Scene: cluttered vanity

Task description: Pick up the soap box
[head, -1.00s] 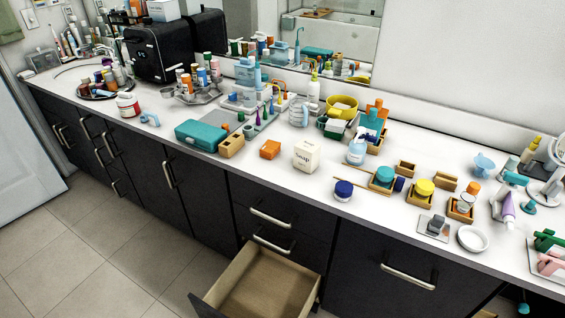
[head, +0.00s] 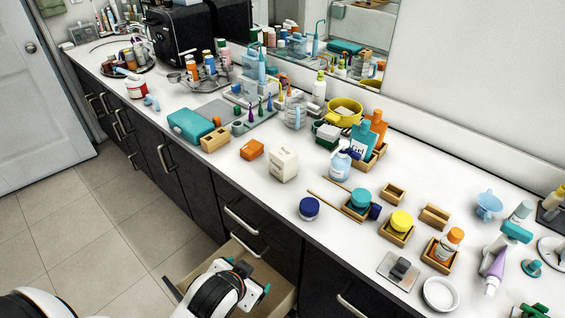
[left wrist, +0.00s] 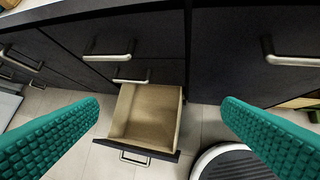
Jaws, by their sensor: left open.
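The soap box (head: 284,164) is a cream-white box standing upright near the front edge of the white counter (head: 262,205), just right of a small orange box. My left gripper (head: 247,272) is low in the head view, in front of the counter and over the open drawer, well short of the soap box. In the left wrist view its two teal ribbed fingers (left wrist: 160,135) are wide apart with nothing between them. The soap box does not show in that view. My right gripper is not in view.
An open, empty wooden drawer (left wrist: 146,112) juts out below the counter. Near the soap box are the orange box (head: 252,150), a blue-lidded jar (head: 309,208) and a pump bottle (head: 340,165). Bare counter lies in front of the soap box. Drawer handles (head: 241,220) stick out from the front.

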